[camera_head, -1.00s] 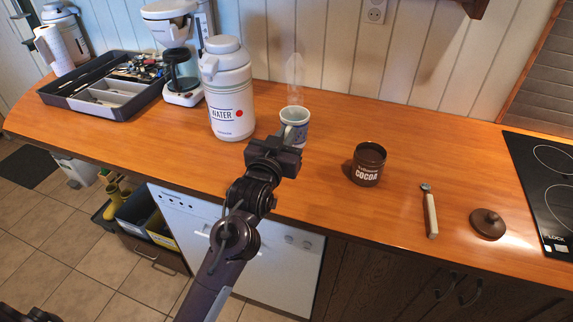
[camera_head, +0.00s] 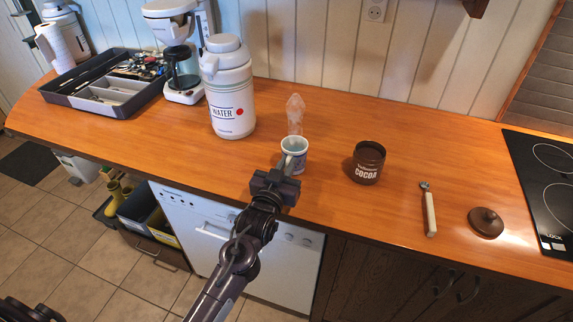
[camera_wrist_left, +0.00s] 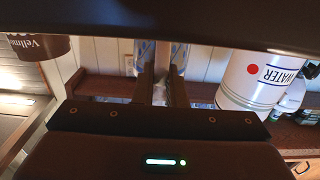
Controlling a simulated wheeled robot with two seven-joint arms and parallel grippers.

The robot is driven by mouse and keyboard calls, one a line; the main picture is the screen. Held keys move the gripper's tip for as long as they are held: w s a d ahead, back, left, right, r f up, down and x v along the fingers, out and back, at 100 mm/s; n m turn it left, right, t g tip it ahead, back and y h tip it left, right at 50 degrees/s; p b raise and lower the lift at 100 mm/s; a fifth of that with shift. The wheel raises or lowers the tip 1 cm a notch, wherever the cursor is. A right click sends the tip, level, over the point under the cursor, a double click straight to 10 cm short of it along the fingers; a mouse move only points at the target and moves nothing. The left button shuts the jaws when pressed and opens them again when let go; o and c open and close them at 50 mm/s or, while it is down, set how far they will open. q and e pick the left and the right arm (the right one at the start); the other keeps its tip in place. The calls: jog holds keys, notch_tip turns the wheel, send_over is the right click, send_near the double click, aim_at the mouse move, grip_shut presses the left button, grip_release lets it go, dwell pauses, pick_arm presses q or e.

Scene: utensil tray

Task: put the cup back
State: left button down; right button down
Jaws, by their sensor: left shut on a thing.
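The cup (camera_head: 297,158) is pale with a blue pattern, upright, with steam above it. It is near the middle of the wooden counter in the head view, between the water flask and the cocoa jar. My left gripper (camera_head: 284,171) is on its near side, shut on its handle. In the left wrist view, the fingers (camera_wrist_left: 162,88) close on the handle, and part of the cup (camera_wrist_left: 147,52) shows behind them; its rim is hidden. I cannot tell whether the cup touches the counter.
The white water flask (camera_head: 230,90) stands left of the cup, the brown cocoa jar (camera_head: 368,162) right. A spoon-like utensil (camera_head: 430,212) and brown lid (camera_head: 486,222) lie farther right, near the hob (camera_head: 545,185). A coffee maker (camera_head: 172,30) and utensil tray (camera_head: 122,108) are left.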

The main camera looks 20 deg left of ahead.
pick_arm(q)
jog(key=c, duration=1.9)
grip_release()
jog(key=shift+f, duration=0.1)
jog(key=o, duration=0.4)
jog(key=shift+s, duration=0.1)
jog(key=s, duration=0.4)
jog(key=s+b, duration=0.1)
jog(key=s, duration=0.3)
jog(key=s+b, duration=0.1)
jog(key=s, duration=0.3)
jog(key=shift+a, duration=0.25)
jog(key=shift+w, duration=0.1)
